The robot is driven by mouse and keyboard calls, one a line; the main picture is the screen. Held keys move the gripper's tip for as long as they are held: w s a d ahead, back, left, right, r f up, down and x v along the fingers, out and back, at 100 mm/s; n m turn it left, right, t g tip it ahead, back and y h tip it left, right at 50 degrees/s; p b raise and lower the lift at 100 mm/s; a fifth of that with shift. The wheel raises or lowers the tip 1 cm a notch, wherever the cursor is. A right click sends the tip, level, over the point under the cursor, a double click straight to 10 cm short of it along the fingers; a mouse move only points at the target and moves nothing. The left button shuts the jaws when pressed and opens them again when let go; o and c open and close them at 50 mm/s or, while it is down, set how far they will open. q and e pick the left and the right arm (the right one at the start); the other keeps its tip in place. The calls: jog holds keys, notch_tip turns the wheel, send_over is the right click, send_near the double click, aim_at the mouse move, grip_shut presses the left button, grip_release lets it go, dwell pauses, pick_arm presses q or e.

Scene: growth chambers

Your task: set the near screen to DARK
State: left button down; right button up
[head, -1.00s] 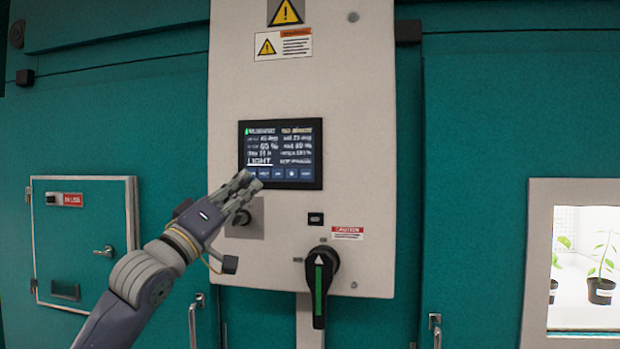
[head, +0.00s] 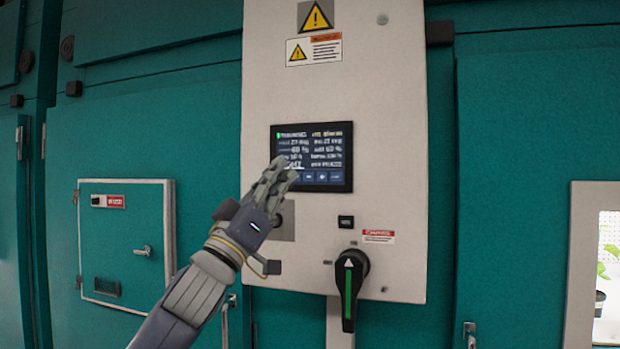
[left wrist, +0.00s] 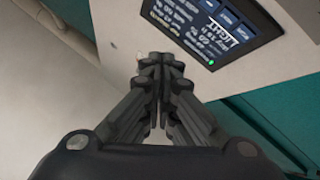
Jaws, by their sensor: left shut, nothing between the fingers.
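The near screen (head: 325,150) is a dark touch display on the pale control panel, with lines of white text and a row of blue buttons along its bottom. My left gripper (head: 283,170) is shut and empty, with its fingertips over the screen's lower left corner in the head view. It hides the leftmost buttons and part of the large mode word. In the left wrist view the screen (left wrist: 215,30) is upside down beyond the shut fingertips (left wrist: 158,62); its large underlined word looks like LIGHT. I cannot tell whether the fingers touch the panel. My right gripper is not in view.
The control panel (head: 400,200) also carries a black rotary handle (head: 350,290) with a green stripe, a small black switch (head: 346,222) and warning labels. A teal wall with a small framed door (head: 125,245) stands left, and a plant window (head: 605,270) right.

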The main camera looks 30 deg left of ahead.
aim_at(299, 176)
pick_arm(q)
jog(key=w+a+p, duration=0.2)
jog(key=w+p, duration=0.1)
jog(key=w, duration=0.5)
jog(key=shift+w+h, duration=0.25)
jog(key=shift+h, duration=0.05)
dwell(0.6)
jog(key=shift+w, duration=0.1)
dwell(0.5)
jog(key=shift+w+a, duration=0.1)
jog(key=shift+w, duration=0.25)
jog(key=shift+w+a+p, duration=0.1)
jog(key=shift+w+p, duration=0.15)
jog(key=shift+p, duration=0.15)
dwell(0.4)
jog(key=shift+s, duration=0.1)
jog(key=shift+s+d, duration=0.2)
jog(key=shift+s, duration=0.4)
